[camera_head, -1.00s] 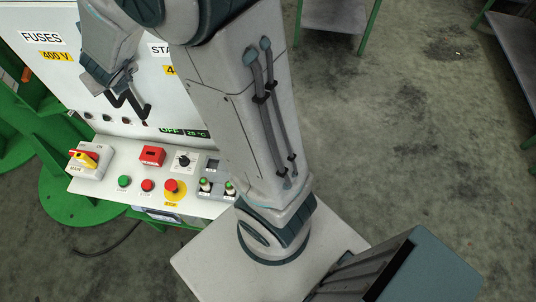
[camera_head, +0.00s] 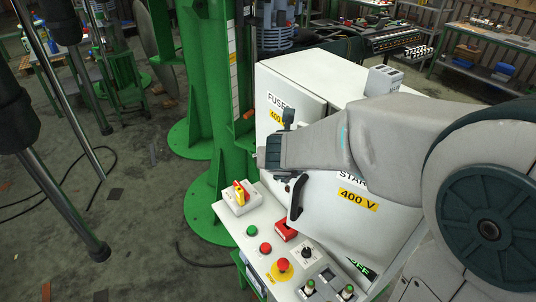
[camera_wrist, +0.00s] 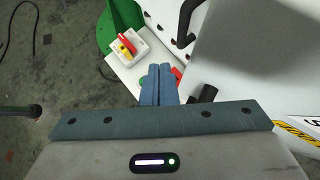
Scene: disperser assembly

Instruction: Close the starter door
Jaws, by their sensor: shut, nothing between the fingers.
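The starter door (camera_head: 340,222) is the white panel with the yellow 400 V label on the cabinet front. It seems to stand out from the cabinet, but my arm hides its upper part and I cannot tell the angle. A black handle (camera_head: 297,197) is at its left side. In the wrist view a pale panel, seemingly this door (camera_wrist: 245,65), fills the right side. My gripper (camera_wrist: 160,68) is shut and empty, its two fingers together, left of that panel and above the control panel. I cannot tell whether it touches the door.
The fuses door (camera_head: 272,118) is to the left. The control panel (camera_head: 262,228) below carries a red-yellow main switch (camera_head: 240,193), several buttons and a red stop button (camera_head: 282,265). A green column (camera_head: 210,90) stands left of the cabinet. Open floor lies farther left.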

